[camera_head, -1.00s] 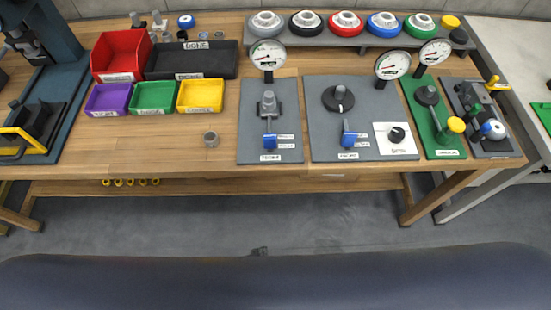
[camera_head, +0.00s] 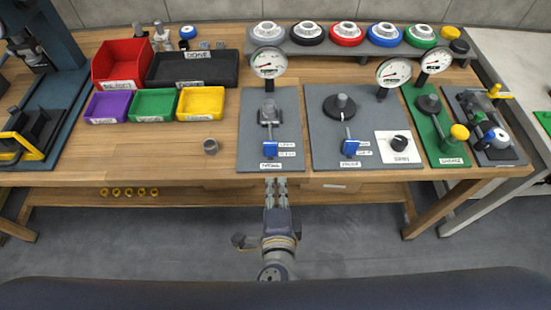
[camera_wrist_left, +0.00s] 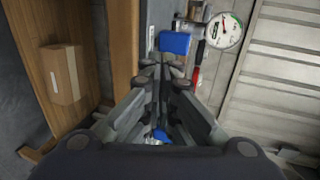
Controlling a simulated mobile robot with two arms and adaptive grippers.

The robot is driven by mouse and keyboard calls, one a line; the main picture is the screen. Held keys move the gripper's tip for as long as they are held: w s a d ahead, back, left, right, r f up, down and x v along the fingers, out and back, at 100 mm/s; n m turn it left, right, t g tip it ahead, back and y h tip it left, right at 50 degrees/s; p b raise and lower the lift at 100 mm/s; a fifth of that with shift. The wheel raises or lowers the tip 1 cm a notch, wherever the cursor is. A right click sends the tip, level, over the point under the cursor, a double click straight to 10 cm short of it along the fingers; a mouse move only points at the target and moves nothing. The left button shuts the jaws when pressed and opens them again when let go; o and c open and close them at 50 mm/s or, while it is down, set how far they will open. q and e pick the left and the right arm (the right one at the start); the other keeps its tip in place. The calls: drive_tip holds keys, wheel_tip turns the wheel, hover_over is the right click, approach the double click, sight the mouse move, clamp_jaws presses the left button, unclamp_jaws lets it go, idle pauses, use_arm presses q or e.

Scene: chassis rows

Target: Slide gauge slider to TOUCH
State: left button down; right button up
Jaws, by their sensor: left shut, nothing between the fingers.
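A grey panel (camera_head: 256,105) carries a round dial gauge (camera_head: 268,62) at its back and a blue slider block (camera_head: 269,149) near its front edge. Two small labels (camera_head: 287,149) sit right of the block; their text is too small to read surely. My left gripper (camera_head: 276,183) is shut and empty, just in front of the table edge below this panel. In the left wrist view the blue block (camera_wrist_left: 175,42) and the dial (camera_wrist_left: 223,30) lie beyond the shut fingertips (camera_wrist_left: 164,72), apart from them. My right gripper is not in view.
A green panel (camera_head: 429,134) stands further right.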

sight(275, 151)
use_arm(q)
drive_tip(key=x, duration=0.2)
drive_tip(key=p+x, duration=0.1)
drive_tip(key=x, duration=0.2)
drive_tip(key=r+x, duration=0.1)
drive_tip(key=x, duration=0.2)
drive_tip(key=shift+w+p, duration=0.1)
drive_tip(key=shift+p, duration=0.2)
drive_tip(key=w, duration=0.3)
drive_tip(key=shift+w+r, duration=0.1)
drive_tip(key=shift+w, duration=0.3)
drive_tip(key=shift+s, duration=0.1)
